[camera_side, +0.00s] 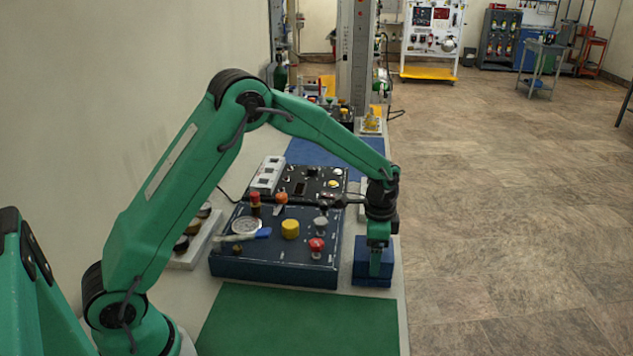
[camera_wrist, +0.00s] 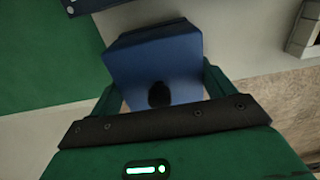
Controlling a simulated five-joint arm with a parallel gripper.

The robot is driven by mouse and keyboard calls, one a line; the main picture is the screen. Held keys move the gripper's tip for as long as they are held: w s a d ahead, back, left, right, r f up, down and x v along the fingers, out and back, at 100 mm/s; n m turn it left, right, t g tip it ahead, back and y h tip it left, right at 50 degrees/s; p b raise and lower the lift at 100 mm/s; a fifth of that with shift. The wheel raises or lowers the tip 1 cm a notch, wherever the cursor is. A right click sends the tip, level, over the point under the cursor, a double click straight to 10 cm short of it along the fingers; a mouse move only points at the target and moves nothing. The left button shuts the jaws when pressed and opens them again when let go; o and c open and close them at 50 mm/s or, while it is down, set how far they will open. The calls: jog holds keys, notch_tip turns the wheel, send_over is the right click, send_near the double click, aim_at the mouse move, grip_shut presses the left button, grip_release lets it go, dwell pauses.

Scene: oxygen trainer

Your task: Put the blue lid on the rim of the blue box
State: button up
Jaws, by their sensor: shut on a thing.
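My gripper (camera_side: 380,262) points down at the right edge of the bench, with its fingers at a blue block shape. In the wrist view my gripper (camera_wrist: 162,92) has a green finger on each side of the blue lid (camera_wrist: 150,65) and is shut on it. The lid has a flat blue top with a dark round spot near the gripper. In the side view a lower blue part, seemingly the blue box (camera_side: 371,282), shows at bench level under the gripper. My finger covers part of it. I cannot tell whether lid and rim touch.
A dark blue control panel (camera_side: 275,262) with knobs stands just left of the gripper. A green mat (camera_side: 300,325) lies in front. A second panel (camera_side: 312,180) and a blue mat (camera_side: 325,153) lie behind. The bench's right edge is close, with open floor beyond.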

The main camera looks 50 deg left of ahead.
jog(key=shift+f, duration=0.35)
jog(key=o, duration=0.9)
jog(key=shift+r, duration=0.1)
jog(key=shift+r, duration=3.8)
jog(key=shift+s+a+r, duration=0.1)
jog(key=shift+s+r, duration=0.1)
jog(key=shift+r, duration=0.2)
jog(key=s+a+r+n+t, duration=0.1)
jog(key=s+a+r+n, duration=0.1)
jog(key=s+r, duration=0.45)
jog(key=shift+s+a+r+n+t, duration=0.45)
jog(key=shift+s+r+n+t, duration=0.5)
jog(key=shift+s, duration=2.65)
jog(key=shift+s+a+r+n+t, duration=0.55)
jog(key=shift+s+r+n, duration=0.7)
jog(key=shift+s, duration=2.3)
jog(key=shift+s+a+r+n+t, duration=0.35)
jog(key=shift+s+r+n+t, duration=0.7)
jog(key=shift+s, duration=2.55)
